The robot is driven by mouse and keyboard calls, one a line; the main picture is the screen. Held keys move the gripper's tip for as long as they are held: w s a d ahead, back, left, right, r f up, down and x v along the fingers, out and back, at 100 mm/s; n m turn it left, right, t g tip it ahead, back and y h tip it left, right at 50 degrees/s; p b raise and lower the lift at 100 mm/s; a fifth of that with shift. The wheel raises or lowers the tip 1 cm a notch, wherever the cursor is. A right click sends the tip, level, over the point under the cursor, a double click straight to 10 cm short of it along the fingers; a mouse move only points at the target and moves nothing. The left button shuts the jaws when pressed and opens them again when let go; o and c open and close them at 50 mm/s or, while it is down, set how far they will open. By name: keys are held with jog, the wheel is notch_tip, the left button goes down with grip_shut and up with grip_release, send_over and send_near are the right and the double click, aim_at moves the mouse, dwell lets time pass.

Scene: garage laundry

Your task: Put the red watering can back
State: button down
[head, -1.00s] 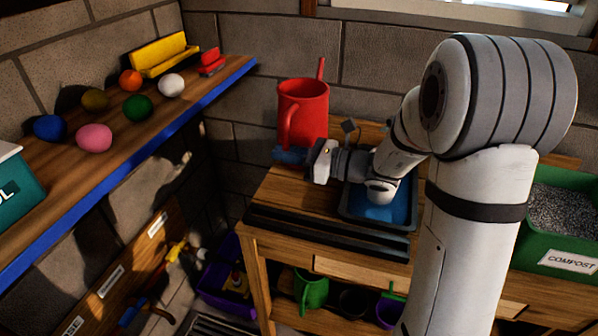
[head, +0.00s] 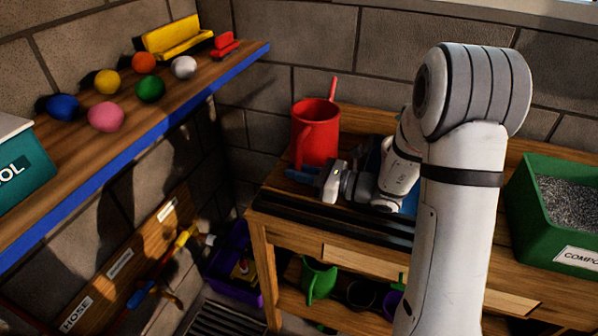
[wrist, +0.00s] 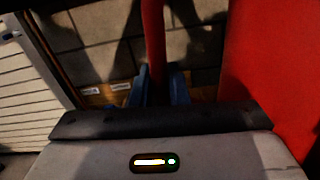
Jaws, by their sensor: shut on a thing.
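The red watering can (head: 316,135) is upright over the back left of the wooden bench. I cannot tell whether its base touches the bench top. My gripper (head: 303,176) is at the can's near side, with its blue fingers shut on the can's handle. In the wrist view the red handle (wrist: 153,45) runs between the blue fingers of my gripper (wrist: 160,85). The red can body (wrist: 280,70) fills the right side of that view.
A blue tray (head: 373,162) is mostly hidden behind my arm. A green compost box (head: 530,205) stands at the right. A wall shelf (head: 140,130) with several balls is at left. A green watering can (head: 318,280) and a purple crate (head: 222,268) are below.

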jog(key=c, duration=1.4)
grip_release()
jog(key=shift+f, duration=0.1)
